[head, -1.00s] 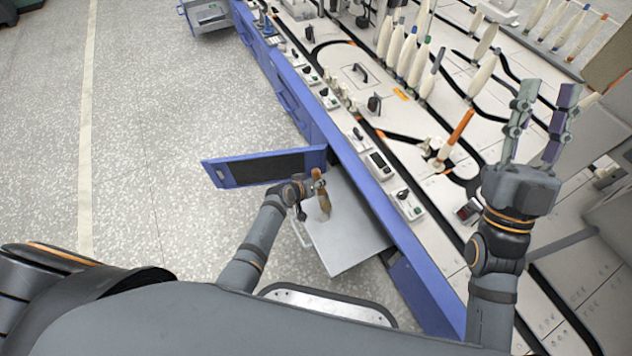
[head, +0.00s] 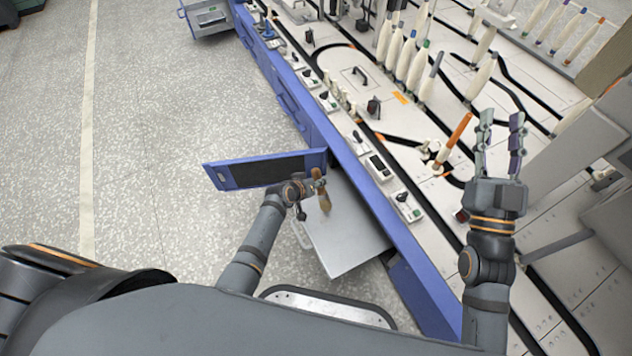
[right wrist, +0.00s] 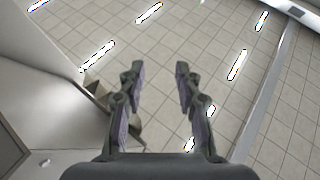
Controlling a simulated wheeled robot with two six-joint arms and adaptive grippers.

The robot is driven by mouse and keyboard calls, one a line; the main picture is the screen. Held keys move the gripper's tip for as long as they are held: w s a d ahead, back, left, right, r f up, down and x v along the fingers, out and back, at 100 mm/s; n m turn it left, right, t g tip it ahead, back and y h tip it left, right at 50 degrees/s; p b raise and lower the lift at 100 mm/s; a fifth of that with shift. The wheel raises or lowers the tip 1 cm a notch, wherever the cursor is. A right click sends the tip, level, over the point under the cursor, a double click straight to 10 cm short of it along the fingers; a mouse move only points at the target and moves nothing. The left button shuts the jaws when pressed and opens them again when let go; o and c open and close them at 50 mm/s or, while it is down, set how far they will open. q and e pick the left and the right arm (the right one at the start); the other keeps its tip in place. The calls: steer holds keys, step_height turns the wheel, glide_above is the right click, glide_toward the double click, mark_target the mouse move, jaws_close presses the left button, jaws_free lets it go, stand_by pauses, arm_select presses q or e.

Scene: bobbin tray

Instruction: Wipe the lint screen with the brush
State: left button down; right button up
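The lint screen (head: 268,172), a dark panel in a blue frame, stands out from the blue front of the machine. My left gripper (head: 312,187) is beside the screen's right end, above a grey drawer-like tray. It appears shut on the brush (head: 323,198), which has a brown wooden handle and tan bristles pointing down. The brush is apart from the screen's dark face, as far as the head view shows. My right gripper (head: 502,130) is raised over the machine top, open and empty. The right wrist view also shows its two fingers (right wrist: 155,90) apart.
The grey tray (head: 345,245) sticks out below my left gripper. The machine top carries several bobbins (head: 405,58), an orange-tipped bobbin (head: 453,140) near my right gripper, and switch boxes (head: 378,168) along its edge. Open floor (head: 150,140) lies to the left.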

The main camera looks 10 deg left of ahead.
mark_target(316, 173)
arm_select(q)
steer(key=shift+r+p, duration=0.3)
steer(key=shift+r, duration=0.3)
steer(key=shift+r+p, duration=0.3)
steer(key=shift+p, duration=0.2)
steer(key=shift+r, duration=0.25)
arm_select(e)
step_height(316, 173, down, 20)
steer(key=s+g, duration=0.1)
steer(key=g, duration=0.8)
arm_select(q)
steer(key=shift+r+p, duration=0.2)
steer(key=shift+p, duration=0.3)
steer(key=shift+r, duration=0.2)
steer(key=shift+r+p, duration=0.45)
steer(key=shift+p, duration=0.15)
steer(key=shift+r+p, duration=1)
arm_select(e)
steer(key=s+a+f+g, duration=0.1)
steer(key=s+f+g, duration=0.9)
steer(key=s+f, duration=0.3)
steer(key=shift+s+a+f+m+g, duration=0.2)
steer(key=shift+s+f+m+g, duration=0.15)
steer(key=shift+s, duration=1.25)
